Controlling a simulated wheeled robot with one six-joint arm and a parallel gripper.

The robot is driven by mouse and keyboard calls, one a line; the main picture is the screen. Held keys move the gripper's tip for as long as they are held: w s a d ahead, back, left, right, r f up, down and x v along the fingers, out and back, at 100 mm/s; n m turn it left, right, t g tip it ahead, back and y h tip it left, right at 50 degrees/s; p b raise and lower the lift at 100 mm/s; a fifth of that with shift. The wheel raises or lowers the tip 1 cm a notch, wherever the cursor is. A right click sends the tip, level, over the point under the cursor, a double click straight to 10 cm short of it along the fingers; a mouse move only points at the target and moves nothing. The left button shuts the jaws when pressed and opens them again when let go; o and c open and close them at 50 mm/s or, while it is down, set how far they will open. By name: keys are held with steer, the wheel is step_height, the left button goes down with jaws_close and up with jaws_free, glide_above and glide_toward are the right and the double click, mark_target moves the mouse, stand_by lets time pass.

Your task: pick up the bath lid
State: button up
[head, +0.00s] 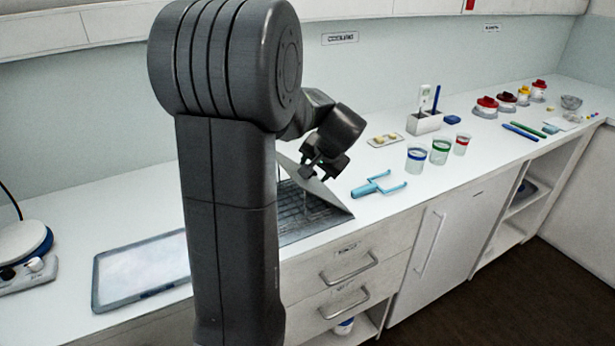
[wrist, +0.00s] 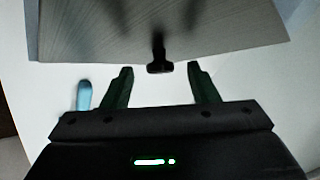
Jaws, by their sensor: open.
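The bath lid is a grey sloped plate, filling the top of the wrist view (wrist: 90,30) and showing behind my arm in the head view (head: 325,195). A small black knob (wrist: 160,67) stands out from it. My gripper (wrist: 159,71) is open and empty, its two fingertips on either side of the knob in the picture, with gaps on both sides. I cannot tell how far the knob lies from the fingertips in depth. In the head view my gripper (head: 318,172) is just above the lid. My arm hides the lid's left part.
A light blue forked tool (head: 378,186) lies right of the lid and shows in the wrist view (wrist: 84,95). Cups with blue (head: 416,158), green (head: 440,151) and red (head: 461,144) bands stand farther right. A framed tray (head: 140,268) lies left, near a white round device (head: 22,242).

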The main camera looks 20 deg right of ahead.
steer(key=shift+w+f, duration=0.4)
steer(key=shift+f, duration=0.15)
steer(key=c, duration=1)
step_height(320, 180, up, 19)
steer(key=p, duration=0.7)
